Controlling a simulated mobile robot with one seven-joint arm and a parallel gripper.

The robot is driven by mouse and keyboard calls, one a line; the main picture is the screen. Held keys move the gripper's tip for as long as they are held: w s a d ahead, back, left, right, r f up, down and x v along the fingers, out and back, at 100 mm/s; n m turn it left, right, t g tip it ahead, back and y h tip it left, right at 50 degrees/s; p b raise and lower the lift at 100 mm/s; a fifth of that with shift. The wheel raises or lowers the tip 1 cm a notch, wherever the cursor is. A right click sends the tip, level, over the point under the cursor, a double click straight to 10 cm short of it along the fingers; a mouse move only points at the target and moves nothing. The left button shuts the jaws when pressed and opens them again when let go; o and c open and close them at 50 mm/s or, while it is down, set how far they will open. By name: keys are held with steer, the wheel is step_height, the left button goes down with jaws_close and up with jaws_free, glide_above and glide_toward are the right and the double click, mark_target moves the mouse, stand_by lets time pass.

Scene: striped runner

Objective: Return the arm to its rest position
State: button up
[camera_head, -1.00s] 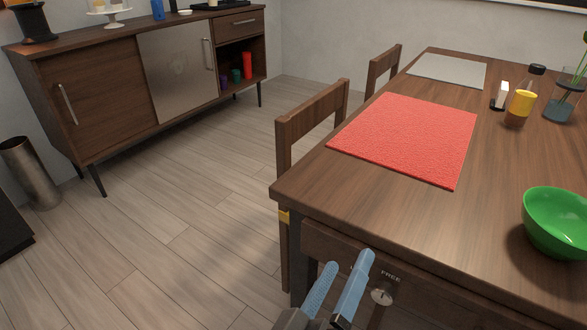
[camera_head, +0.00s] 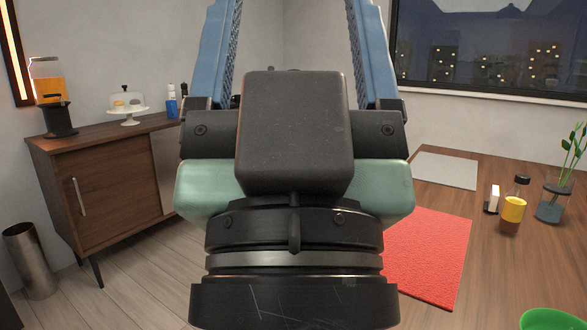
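My gripper (camera_head: 295,45) fills the middle of the view, raised close in front of the camera. Its two blue fingers stand wide apart and point up, past the top edge of the picture. Its fingertips are out of frame. No object shows between the visible parts of the fingers. My wrist hides the middle of the room, much of the sideboard and the left part of the table.
A wooden table (camera_head: 505,250) at right bears a red mat (camera_head: 430,260), a grey mat (camera_head: 445,170), a yellow bottle (camera_head: 514,203), a vase (camera_head: 552,203) and a green bowl (camera_head: 548,320). A sideboard (camera_head: 110,185) and metal bin (camera_head: 30,260) stand at left.

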step_height(320, 180, up, 31)
steer(key=p, duration=2.9)
steer(key=shift+c, duration=0.3)
